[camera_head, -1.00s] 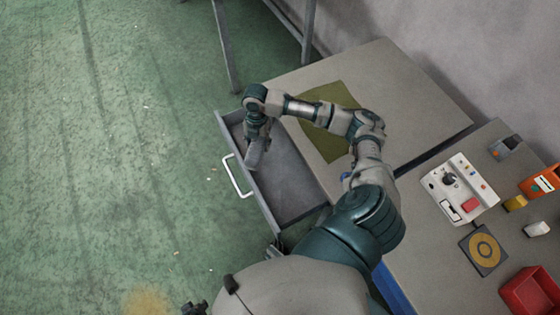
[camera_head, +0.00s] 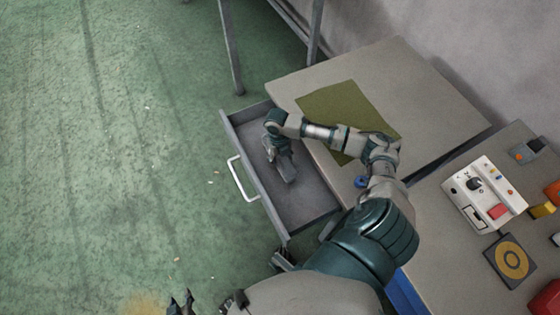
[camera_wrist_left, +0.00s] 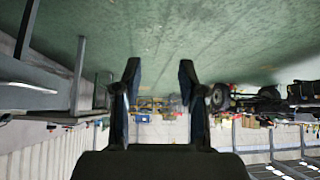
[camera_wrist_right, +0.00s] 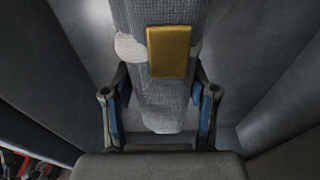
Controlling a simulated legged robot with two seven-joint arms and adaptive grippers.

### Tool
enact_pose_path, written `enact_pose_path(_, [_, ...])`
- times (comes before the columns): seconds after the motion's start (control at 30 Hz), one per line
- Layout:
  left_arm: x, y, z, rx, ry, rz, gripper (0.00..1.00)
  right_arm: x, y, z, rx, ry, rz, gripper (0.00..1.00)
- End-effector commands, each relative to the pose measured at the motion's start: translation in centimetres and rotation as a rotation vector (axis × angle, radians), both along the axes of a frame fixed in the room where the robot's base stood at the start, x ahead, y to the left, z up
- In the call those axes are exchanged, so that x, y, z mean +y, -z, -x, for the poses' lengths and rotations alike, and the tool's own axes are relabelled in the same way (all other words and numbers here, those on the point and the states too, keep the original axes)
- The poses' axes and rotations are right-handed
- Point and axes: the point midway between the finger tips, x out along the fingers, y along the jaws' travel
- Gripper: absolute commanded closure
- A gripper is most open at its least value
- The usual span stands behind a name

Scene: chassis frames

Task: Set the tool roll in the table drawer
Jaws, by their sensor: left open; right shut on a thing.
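The tool roll is a grey woven bundle with a yellow tag and whitish patches; it fills the middle of the right wrist view (camera_wrist_right: 160,104). My right gripper (camera_wrist_right: 160,92) is shut on it, one finger on each side. In the head view the roll (camera_head: 289,171) hangs under my right gripper (camera_head: 277,148), within the outline of the open drawer (camera_head: 312,205). I cannot tell whether the roll touches the drawer floor. My left gripper (camera_head: 181,303) is at the lower left edge of the head view, away from the drawer; its fingers (camera_wrist_left: 158,80) are apart and empty.
The drawer's pale handle (camera_head: 241,180) faces the green floor. An olive mat (camera_head: 335,105) lies on the table (camera_head: 395,75). A second bench on the right holds a control box (camera_head: 484,193) and a square pad with a ring (camera_head: 510,260). The drawer floor around the roll is bare.

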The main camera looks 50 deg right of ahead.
Motion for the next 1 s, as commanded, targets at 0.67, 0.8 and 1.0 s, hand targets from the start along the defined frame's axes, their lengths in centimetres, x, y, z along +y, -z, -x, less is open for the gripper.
enact_pose_path(0.67, [-0.7, -0.7, -1.9, -0.098, 0.004, 0.025, 0.59, 0.0, 2.0, 0.0, 0.002, 0.002, 0.002, 0.17])
enact_pose_path(0.8, [-0.7, -0.7, -1.9, -0.097, 0.004, 0.023, 0.59, -0.1, 1.9, 0.0, 0.001, 0.002, 0.001, 0.17])
enact_pose_path(1.0, [0.0, -0.1, 0.3, 0.018, -0.001, -0.004, 0.59, -0.2, -0.9, -0.5, -0.005, 0.001, 0.001, 0.17])
